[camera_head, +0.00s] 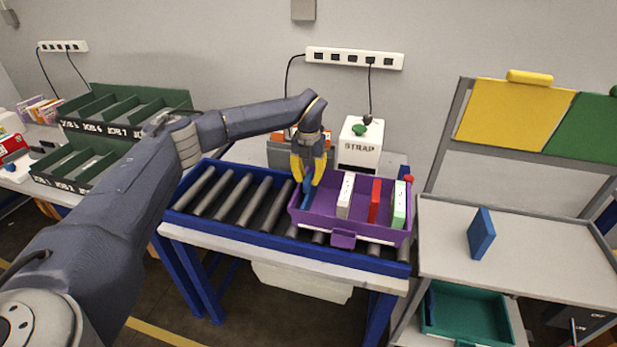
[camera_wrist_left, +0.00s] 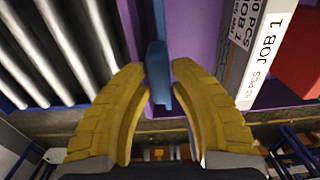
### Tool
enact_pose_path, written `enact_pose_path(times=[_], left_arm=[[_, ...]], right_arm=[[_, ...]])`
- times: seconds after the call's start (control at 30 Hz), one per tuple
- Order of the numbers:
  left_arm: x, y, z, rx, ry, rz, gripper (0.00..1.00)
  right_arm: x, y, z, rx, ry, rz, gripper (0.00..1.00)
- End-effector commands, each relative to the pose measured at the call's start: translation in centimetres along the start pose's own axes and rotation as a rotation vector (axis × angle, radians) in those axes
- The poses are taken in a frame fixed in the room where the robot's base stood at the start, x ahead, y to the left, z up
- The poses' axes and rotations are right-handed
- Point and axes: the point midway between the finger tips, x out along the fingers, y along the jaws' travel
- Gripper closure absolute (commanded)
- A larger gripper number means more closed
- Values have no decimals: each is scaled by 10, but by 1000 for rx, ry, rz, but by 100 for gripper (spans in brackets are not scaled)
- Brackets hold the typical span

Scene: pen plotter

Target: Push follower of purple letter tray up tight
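The purple letter tray (camera_head: 322,223) sits on the roller conveyor. Inside it stand a white block (camera_head: 345,195), a red block (camera_head: 375,200) and a white-and-green block (camera_head: 398,204), with gaps between them. The blue follower (camera_head: 307,192) is near the tray's left end, apart from the white block. My left gripper (camera_head: 307,178), with yellow fingers, points down over the follower. In the left wrist view the follower (camera_wrist_left: 157,75) shows between the spread fingertips (camera_wrist_left: 160,68); I cannot tell whether either touches it. The white block there reads JOB 1 (camera_wrist_left: 258,50). My right gripper is not in view.
Bare conveyor rollers (camera_head: 235,200) lie left of the tray. A white STRAP box (camera_head: 359,145) with a green button stands behind it. A grey table (camera_head: 520,265) at right holds a blue block (camera_head: 481,233). Green sorting racks (camera_head: 125,105) stand at left.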

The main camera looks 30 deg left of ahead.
Motion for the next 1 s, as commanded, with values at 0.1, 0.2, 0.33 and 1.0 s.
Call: enact_pose_path(times=[0.1,0.2,0.33,1.0], left_arm=[[0,0,0,0,0,0,92],[0,0,0,0,0,0,97],[0,-11,0,3,0,-1,97],[0,-149,0,2,-1,-1,97]], right_arm=[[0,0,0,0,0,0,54],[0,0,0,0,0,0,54],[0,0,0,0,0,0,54],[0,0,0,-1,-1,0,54]])
